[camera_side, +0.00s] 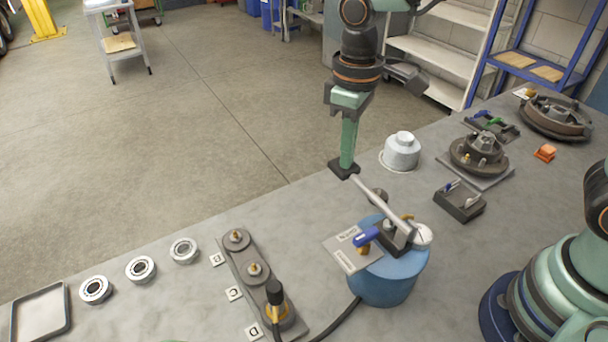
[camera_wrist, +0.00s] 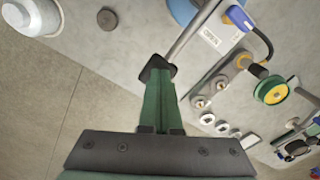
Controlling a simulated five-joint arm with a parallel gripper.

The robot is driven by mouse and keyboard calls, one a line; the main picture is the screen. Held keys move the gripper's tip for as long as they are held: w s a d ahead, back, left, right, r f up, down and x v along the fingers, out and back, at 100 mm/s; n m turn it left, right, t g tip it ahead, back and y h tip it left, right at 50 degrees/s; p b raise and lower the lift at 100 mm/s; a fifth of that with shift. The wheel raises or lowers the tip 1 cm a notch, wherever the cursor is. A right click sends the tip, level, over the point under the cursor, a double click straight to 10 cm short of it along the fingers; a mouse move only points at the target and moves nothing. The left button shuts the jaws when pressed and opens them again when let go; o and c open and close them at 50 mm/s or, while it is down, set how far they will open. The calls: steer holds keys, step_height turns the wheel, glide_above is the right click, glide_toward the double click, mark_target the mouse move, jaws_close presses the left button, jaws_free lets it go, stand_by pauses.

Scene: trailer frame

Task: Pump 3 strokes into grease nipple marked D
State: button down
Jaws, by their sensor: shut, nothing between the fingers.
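My gripper (camera_side: 345,160) points down with its green fingers together. Its tips meet a dark block at the free end of the silver pump lever (camera_side: 383,205); I cannot tell whether they press on it. The same contact shows in the wrist view, at my gripper (camera_wrist: 160,82) and the lever (camera_wrist: 195,30). The lever slopes down to the blue grease pump (camera_side: 388,283), which has a blue-handled valve (camera_side: 366,237) and a round gauge (camera_side: 423,235). A black coupler (camera_side: 274,292) stands on the nipple beside the label D (camera_side: 253,331). Other nipples (camera_side: 253,269) are bare.
Several bearing rings (camera_side: 141,269) and a metal tray (camera_side: 41,315) lie at left. A white-grey canister (camera_side: 402,152) stands behind the lever. A hub (camera_side: 479,153), a small dark tool box (camera_side: 459,201) and an orange block (camera_side: 545,152) lie at right. A black hose (camera_side: 338,318) crosses the front.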

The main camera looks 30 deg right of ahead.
steer(key=shift+s+r, duration=0.2)
steer(key=shift+r, duration=0.8)
steer(key=shift+s+r, duration=0.2)
steer(key=shift+r, duration=0.75)
